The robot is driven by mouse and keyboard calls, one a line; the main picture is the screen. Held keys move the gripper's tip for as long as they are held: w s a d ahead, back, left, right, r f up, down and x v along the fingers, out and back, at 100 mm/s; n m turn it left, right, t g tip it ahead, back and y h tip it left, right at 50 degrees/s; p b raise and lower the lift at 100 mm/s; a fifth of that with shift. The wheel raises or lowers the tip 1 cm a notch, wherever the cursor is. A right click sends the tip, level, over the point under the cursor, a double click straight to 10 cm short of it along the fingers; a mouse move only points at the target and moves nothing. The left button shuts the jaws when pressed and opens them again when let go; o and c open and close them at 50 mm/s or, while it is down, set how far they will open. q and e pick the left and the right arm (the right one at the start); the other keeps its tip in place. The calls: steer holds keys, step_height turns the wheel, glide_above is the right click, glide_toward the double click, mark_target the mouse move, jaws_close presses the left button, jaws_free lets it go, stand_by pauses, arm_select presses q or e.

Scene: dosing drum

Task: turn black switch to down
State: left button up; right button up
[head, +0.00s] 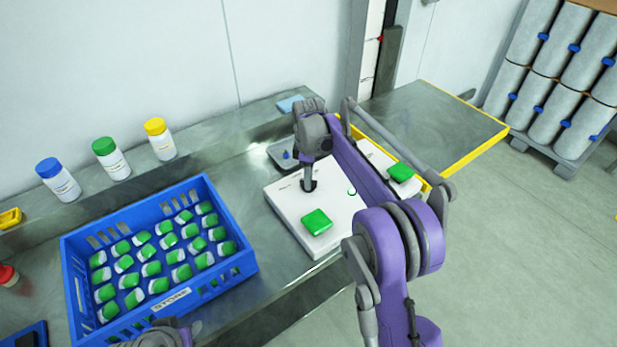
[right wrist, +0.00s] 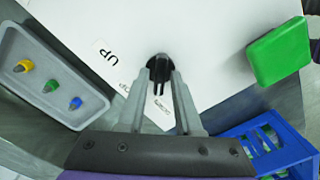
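The black switch (right wrist: 158,66) is on the white panel of the dosing unit (right wrist: 205,30), beside an "UP" label; a second label is partly hidden by a finger. My right gripper (right wrist: 161,78) has its two grey fingers at the switch, one on each side, slightly apart. Whether they press on it is unclear, and the fingers partly cover it. In the head view my right gripper (head: 309,187) points down onto the white panel (head: 285,200) and hides the switch. Part of my left gripper (head: 165,338) shows at the bottom edge; its fingers are not clear.
A green square button (head: 316,222) is near the panel's front and another (head: 401,172) at its right. A grey tray (right wrist: 45,75) with small coloured tips lies beside the panel.

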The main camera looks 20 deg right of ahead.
steer(key=shift+o, duration=0.7)
step_height(320, 180, up, 11)
steer(key=shift+p, duration=0.4)
steer(key=shift+f, duration=0.1)
